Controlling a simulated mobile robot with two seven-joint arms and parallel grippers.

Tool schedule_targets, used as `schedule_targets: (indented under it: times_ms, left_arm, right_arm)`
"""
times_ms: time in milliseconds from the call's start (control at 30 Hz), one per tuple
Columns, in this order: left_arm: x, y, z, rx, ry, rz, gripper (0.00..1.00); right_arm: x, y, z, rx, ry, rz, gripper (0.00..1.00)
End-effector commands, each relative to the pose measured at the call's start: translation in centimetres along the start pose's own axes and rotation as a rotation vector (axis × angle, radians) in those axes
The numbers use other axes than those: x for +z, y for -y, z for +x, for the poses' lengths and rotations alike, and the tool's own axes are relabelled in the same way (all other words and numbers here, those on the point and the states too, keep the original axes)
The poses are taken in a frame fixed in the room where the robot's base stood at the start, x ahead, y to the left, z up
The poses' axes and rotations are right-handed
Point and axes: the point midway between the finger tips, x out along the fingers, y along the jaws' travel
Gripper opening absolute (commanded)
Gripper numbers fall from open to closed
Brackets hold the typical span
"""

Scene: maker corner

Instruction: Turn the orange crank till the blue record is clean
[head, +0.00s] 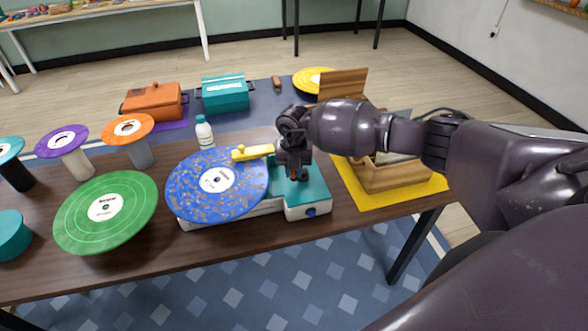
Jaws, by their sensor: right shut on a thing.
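The blue record (203,203) lies on a white and teal record cleaner (313,193) near the table's front edge. Brownish specks are spread over much of its blue surface, around a white label. A yellow bar (253,153) reaches over the record's far right part. My right gripper (294,171) comes in from the right, points down over the teal top and is shut on the orange crank. Only a small orange bit of the crank (295,175) shows between the fingers; the rest is hidden. My left gripper is not in view.
A green record (135,216) lies left of the cleaner. Purple (45,144) and orange (113,131) records sit on stands behind it. A white bottle (204,133) stands behind the blue record. A wooden box (383,179) on a yellow mat (352,190) is to the right, under my arm.

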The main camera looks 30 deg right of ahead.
Motion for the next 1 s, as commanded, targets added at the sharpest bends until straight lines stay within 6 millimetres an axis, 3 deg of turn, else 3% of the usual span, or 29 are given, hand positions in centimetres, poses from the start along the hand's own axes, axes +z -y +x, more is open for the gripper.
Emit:
schedule_targets:
  times_ms: [67, 100, 233, 633, 1000]
  left_arm:
    - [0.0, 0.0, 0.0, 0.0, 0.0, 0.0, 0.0]
    - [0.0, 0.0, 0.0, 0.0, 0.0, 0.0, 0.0]
    - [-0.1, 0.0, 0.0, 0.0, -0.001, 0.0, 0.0]
    - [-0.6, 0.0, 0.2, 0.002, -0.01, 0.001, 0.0]
    - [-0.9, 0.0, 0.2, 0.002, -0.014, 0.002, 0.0]
  right_arm:
    - [0.0, -0.1, 0.0, 0.002, 0.001, -0.002, 0.0]
    - [0.0, -0.1, 0.0, 0.002, 0.001, -0.002, 0.26]
    - [0.0, -0.1, 0.0, 0.001, 0.001, -0.002, 0.46]
    - [0.1, 0.0, -0.9, 0.001, 0.002, -0.002, 0.46]
    - [0.1, 0.0, -7.2, 0.002, 0.004, -0.002, 0.46]
